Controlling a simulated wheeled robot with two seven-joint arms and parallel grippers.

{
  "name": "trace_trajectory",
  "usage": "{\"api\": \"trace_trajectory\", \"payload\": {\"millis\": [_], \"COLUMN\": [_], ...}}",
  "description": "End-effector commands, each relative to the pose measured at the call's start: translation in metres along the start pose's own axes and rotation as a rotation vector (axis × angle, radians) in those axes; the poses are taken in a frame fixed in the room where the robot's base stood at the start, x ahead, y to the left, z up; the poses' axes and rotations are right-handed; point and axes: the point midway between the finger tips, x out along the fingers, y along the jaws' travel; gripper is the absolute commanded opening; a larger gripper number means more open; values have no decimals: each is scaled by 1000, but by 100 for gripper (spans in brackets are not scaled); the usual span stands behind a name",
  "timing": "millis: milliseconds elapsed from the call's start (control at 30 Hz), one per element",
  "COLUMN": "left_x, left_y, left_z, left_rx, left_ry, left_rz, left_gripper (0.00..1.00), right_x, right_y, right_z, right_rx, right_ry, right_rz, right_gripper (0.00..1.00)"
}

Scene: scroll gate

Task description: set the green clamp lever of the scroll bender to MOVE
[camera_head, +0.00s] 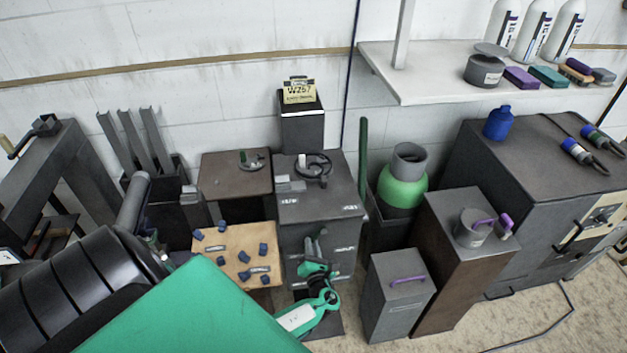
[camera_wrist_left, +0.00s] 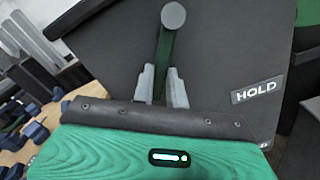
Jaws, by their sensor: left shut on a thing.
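The scroll bender appears to be the grey cabinet (camera_head: 318,206) in the middle of the head view, with a dark scroll (camera_head: 313,167) on top. My left gripper (camera_head: 317,238) is at its front face. In the left wrist view, the dark green clamp lever (camera_wrist_left: 166,55) has a round grey end (camera_wrist_left: 173,15). My left gripper's grey fingers (camera_wrist_left: 162,88) are shut on the lever, one on each side. A HOLD plate (camera_wrist_left: 257,90) lies to the right of the lever on the dark panel. The MOVE mark is not readable. My right gripper is not in view.
A tan board (camera_head: 236,254) with several blue pieces stands left of the bender. A grey box with a purple handle (camera_head: 406,281) and a bin with a green bottle (camera_head: 403,186) stand right. A shelf (camera_head: 450,80) hangs above. Floor is open at lower right.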

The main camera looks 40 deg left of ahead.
Motion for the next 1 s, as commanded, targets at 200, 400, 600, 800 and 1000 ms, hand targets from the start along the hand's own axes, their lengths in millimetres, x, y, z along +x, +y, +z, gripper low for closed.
{"api": "trace_trajectory", "payload": {"millis": [200,400,600,800,1000], "left_x": [-1,0,0,-1,-23], "left_y": [0,0,0,0,-1], "left_z": [-1,-1,-1,-1,-2], "left_rx": [10,10,8,7,6], "left_ry": [1,1,0,0,1], "left_rz": [0,0,0,0,-2], "left_gripper": [0,16,36,36,36], "right_x": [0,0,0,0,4], "right_y": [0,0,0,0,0], "right_z": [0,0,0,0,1], "right_rx": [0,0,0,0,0], "right_ry": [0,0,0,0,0], "right_rz": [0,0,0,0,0], "right_gripper": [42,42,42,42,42]}}
